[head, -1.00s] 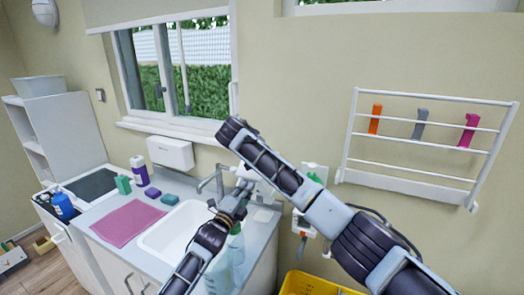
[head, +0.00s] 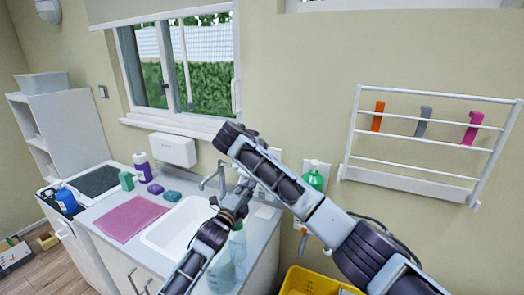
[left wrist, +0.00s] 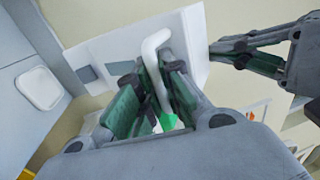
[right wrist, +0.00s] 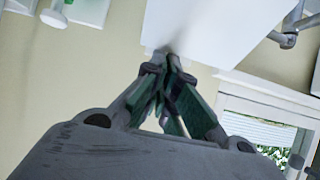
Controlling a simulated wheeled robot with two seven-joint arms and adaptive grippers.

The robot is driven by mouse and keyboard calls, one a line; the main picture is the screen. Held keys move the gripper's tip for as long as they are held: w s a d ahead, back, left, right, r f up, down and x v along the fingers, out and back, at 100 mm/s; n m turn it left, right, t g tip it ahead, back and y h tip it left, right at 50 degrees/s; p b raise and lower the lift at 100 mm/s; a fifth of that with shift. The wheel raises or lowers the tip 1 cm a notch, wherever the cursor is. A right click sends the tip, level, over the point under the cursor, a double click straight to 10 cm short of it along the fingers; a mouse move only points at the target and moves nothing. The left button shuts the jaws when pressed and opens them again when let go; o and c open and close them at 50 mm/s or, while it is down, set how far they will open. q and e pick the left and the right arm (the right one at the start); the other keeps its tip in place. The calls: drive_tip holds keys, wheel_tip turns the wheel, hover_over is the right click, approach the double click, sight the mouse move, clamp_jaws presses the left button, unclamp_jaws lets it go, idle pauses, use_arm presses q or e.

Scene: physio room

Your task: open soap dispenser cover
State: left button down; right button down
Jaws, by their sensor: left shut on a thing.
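The soap dispenser is a white wall box with a grey window; its white front cover (left wrist: 110,50) fills the upper middle of the left wrist view. A white bent lever (left wrist: 155,45) stands in front of it. My left gripper (left wrist: 157,75) is shut on this lever; it also shows in the head view (head: 240,190), over the sink's right end. My right gripper (right wrist: 165,65) has its fingertips together at the edge of the white cover (right wrist: 205,30). Whether it pinches that edge is unclear. In the head view my right arm hides most of the dispenser.
The sink (head: 172,230), tap (head: 212,177) and a clear bottle (head: 222,268) are close to my left arm. A yellow crate (head: 305,283) stands low; a white rack (head: 425,145) hangs right.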

use_arm(q)
drive_tip(key=c, duration=1.5)
unclamp_jaws()
drive_tip(key=shift+d+r, duration=0.15)
drive_tip(key=shift+r, duration=0.65)
drive_tip(key=shift+c, duration=0.2)
drive_tip(key=shift+s+f, duration=0.15)
drive_tip(key=shift+f, duration=0.1)
drive_tip(key=shift+s+a+f, duration=0.1)
drive_tip(key=shift+a, duration=0.1)
drive_tip(key=v, duration=0.7)
drive_tip(key=shift+s+a, duration=0.1)
drive_tip(key=shift+v, duration=2.1)
drive_tip(key=shift+f, duration=0.1)
